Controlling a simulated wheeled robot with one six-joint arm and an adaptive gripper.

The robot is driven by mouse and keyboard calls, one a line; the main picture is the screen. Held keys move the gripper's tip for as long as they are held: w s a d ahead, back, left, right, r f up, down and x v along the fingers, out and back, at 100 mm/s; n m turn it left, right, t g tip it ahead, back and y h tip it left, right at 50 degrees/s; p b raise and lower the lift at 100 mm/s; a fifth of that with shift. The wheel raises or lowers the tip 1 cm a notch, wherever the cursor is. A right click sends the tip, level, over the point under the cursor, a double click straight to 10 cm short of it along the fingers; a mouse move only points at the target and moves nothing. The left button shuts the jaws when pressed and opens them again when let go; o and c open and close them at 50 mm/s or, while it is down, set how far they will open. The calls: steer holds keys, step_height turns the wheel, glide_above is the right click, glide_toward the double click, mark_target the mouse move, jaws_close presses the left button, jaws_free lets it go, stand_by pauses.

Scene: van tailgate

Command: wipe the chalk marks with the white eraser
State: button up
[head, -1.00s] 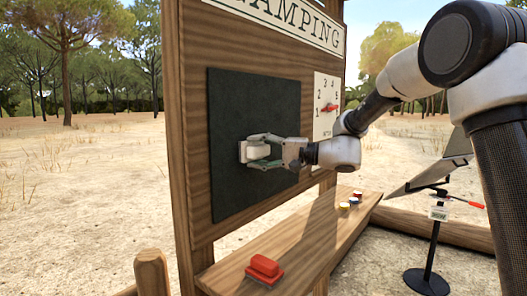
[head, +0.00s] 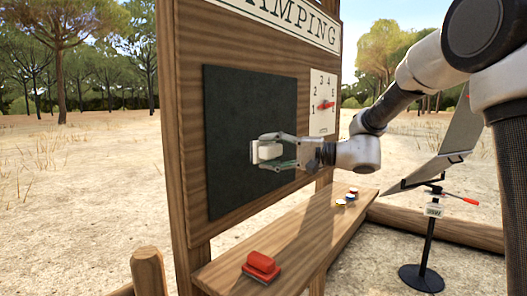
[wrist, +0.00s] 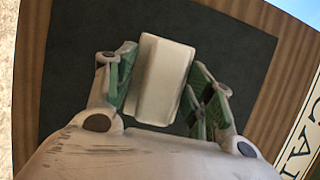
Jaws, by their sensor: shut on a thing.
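The white eraser (head: 268,151) is held in front of the dark chalkboard (head: 235,105), which is fixed to the wooden sign panel. My gripper (head: 282,151) is shut on the eraser, with its green-padded fingers on both sides of it. In the wrist view the eraser (wrist: 162,80) sits between the fingertips (wrist: 160,88), with the board (wrist: 78,75) behind it. Whether the eraser touches the board I cannot tell. I see no clear chalk marks on the visible board; the part behind my gripper is hidden.
A red eraser-like block (head: 261,266) lies at the near end of the wooden shelf (head: 300,240). A numbered dial (head: 323,103) is right of the board. A black stand (head: 431,240) with a red-handled part stands at right.

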mark_target(274, 152)
steer(key=shift+d, duration=0.1)
steer(key=shift+s+d, duration=0.95)
steer(key=shift+d, duration=0.2)
